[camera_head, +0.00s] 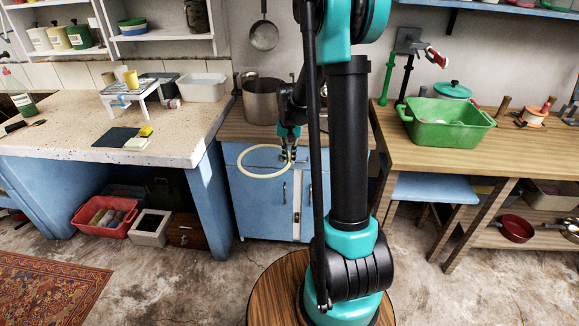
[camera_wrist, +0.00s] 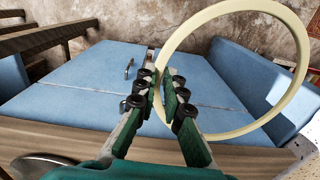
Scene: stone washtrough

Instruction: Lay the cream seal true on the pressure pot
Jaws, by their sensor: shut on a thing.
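The cream seal (camera_head: 262,177) is a thin, pale ring held out in the air in front of the blue cupboard doors. My gripper (camera_head: 289,153) is shut on one edge of it, and the rest of the ring reaches to the left in the head view. In the wrist view the seal (camera_wrist: 304,58) stands out to the right of my gripper (camera_wrist: 160,82). A steel pot (camera_head: 262,101), perhaps the pressure pot, stands on the wooden counter behind and above the seal, apart from it. Its inside is hard to make out.
The stone-topped bench (camera_head: 72,125) at left carries a small white stand (camera_head: 135,92), a white tub (camera_head: 203,87) and a sponge. A green basin (camera_head: 447,124) sits on the right wooden table. My arm hides part of the middle counter (camera_head: 232,128) and a steel vessel there.

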